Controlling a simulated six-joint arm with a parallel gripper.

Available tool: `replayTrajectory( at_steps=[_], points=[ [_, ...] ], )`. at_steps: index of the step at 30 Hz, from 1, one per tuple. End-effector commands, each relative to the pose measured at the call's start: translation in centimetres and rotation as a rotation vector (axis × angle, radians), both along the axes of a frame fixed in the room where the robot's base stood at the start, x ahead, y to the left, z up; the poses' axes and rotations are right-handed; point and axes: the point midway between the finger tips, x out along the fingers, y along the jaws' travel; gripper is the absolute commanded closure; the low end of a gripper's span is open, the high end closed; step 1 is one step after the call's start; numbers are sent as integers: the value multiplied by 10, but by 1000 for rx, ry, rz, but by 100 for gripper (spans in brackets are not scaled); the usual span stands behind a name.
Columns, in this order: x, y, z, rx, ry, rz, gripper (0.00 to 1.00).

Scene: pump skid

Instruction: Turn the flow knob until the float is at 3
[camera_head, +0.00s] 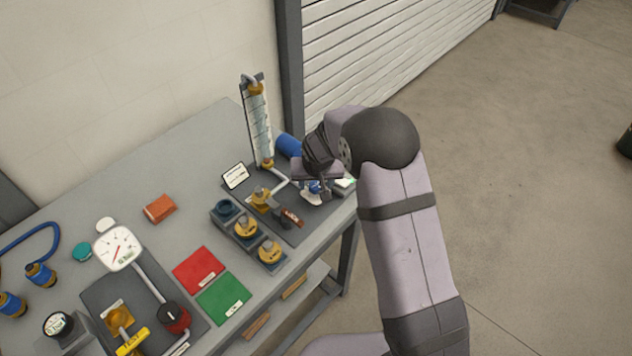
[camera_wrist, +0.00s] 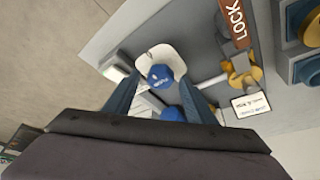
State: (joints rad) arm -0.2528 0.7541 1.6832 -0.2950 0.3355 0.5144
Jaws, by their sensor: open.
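The blue flow knob (camera_wrist: 160,77) sits on a white rounded plate (camera_wrist: 150,58) in the wrist view. In the head view only a little of the blue knob (camera_head: 314,187) shows beneath my gripper. My gripper (camera_wrist: 161,80) is open, with one finger on each side of the knob; I cannot tell whether either touches it. The upright flow tube (camera_head: 260,128) stands behind, to the left of my gripper in the head view. Its scale is too small to read, and I cannot make out the float's height.
A white card (camera_head: 235,176) stands left of the tube's base. A brown lock tag (camera_head: 292,217) and a yellow valve (camera_head: 260,197) lie close by. A blue cylinder (camera_head: 288,145) is behind my gripper. Red (camera_head: 199,270) and green (camera_head: 223,298) mats lie nearer the front.

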Motion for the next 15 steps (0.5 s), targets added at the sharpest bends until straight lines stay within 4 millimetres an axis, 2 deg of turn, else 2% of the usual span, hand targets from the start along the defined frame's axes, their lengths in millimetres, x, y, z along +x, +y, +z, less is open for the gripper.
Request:
replayTrajectory(
  at_steps=[2, 7, 8, 15],
  points=[
    [0, 0, 0, 0, 0, 0, 50],
    [0, 0, 0, 0, 0, 0, 88],
    [0, 0, 0, 0, 0, 0, 90],
    [0, 0, 1, -1, 0, 7, 90]
  ],
)
